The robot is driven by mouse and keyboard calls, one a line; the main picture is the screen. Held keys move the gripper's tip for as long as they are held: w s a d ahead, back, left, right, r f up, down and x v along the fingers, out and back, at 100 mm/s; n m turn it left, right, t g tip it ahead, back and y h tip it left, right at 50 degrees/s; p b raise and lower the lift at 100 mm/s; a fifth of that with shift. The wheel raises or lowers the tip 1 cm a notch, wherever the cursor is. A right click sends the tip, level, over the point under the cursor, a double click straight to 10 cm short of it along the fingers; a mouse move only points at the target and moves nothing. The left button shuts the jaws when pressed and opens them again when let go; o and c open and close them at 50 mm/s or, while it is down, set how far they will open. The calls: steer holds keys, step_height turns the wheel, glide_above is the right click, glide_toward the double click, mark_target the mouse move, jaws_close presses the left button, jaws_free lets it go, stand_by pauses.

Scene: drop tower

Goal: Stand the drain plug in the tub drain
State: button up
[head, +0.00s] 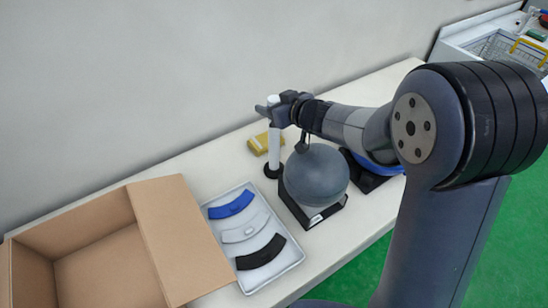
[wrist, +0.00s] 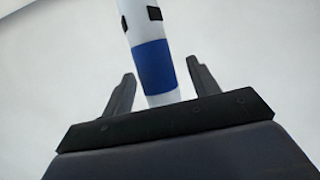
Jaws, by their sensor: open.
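A white upright tube (head: 274,150) with a black round foot stands on the bench; it looks like the drain plug. My gripper (head: 273,107) is at its upper end, with the white top showing above the jaws. In the wrist view the tube (wrist: 153,66) has a blue band and black marks and passes between the two spread fingers of my gripper (wrist: 160,67), with gaps on both sides. A white tub (head: 465,45) with a wire basket is at the top right. I cannot see its drain.
A dark grey ball (head: 317,174) on a black stand is close right of the tube. A yellow block (head: 258,144) lies just behind it. A tray (head: 288,261) with curved pieces and an open cardboard box (head: 188,240) are at left. A wall runs behind the bench.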

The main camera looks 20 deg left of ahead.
jaws_close()
stand_by(0.6)
